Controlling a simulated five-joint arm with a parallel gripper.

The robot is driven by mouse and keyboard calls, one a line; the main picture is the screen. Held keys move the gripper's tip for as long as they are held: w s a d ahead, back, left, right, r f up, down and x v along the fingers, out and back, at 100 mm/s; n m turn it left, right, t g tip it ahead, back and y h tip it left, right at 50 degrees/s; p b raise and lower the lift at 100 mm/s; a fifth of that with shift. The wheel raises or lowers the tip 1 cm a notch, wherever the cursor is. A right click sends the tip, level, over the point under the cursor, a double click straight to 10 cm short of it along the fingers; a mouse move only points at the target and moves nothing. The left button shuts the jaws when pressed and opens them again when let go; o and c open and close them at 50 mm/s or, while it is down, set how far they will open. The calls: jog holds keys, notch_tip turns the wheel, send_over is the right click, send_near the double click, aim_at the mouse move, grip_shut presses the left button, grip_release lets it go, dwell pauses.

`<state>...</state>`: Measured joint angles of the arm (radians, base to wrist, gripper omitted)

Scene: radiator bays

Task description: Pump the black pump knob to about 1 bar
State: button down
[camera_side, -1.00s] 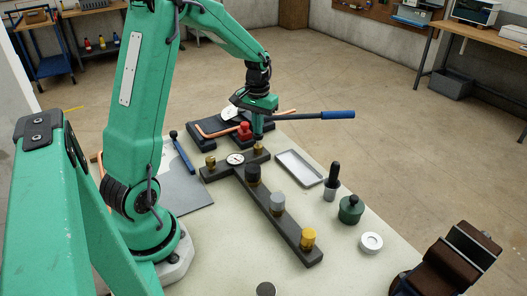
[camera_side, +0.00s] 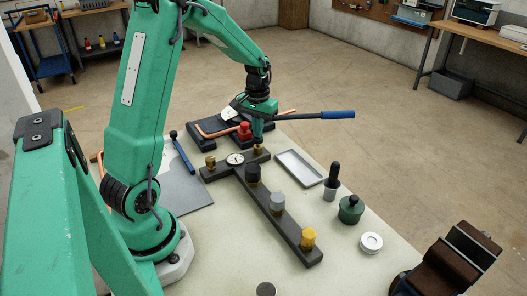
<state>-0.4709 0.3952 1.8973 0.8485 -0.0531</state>
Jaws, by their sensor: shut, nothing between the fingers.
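A dark T-shaped bar (camera_side: 267,188) lies on the pale bench. It carries a black knob (camera_side: 253,174), a grey knob (camera_side: 277,202) and a yellow knob (camera_side: 308,238) in a row. A round white gauge (camera_side: 236,159) sits on the cross-piece between two brass fittings, the left one (camera_side: 211,162) and the right one (camera_side: 258,149). The gauge needle is too small to read. My gripper (camera_side: 257,141) is shut and empty, pointing down at the top of the right brass fitting, behind the black knob. Whether it touches the fitting I cannot tell.
A red part (camera_side: 244,132) and a blue-handled lever (camera_side: 325,115) are close to the gripper. A grey tray (camera_side: 299,167), a black-handled tool (camera_side: 333,174), a green pot (camera_side: 351,210) and a white ring (camera_side: 371,243) stand at the right.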

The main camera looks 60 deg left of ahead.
jog(key=shift+r, duration=1.7)
jog(key=w+a+r, duration=0.3)
jog(key=w+r, duration=0.2)
jog(key=w, duration=0.4)
jog(key=shift+s, duration=0.1)
jog(key=s+d+r, duration=0.1)
jog(key=s+d, duration=0.2)
jog(key=s, duration=0.6)
jog(key=shift+w, duration=0.1)
jog(key=shift+f, duration=3.2)
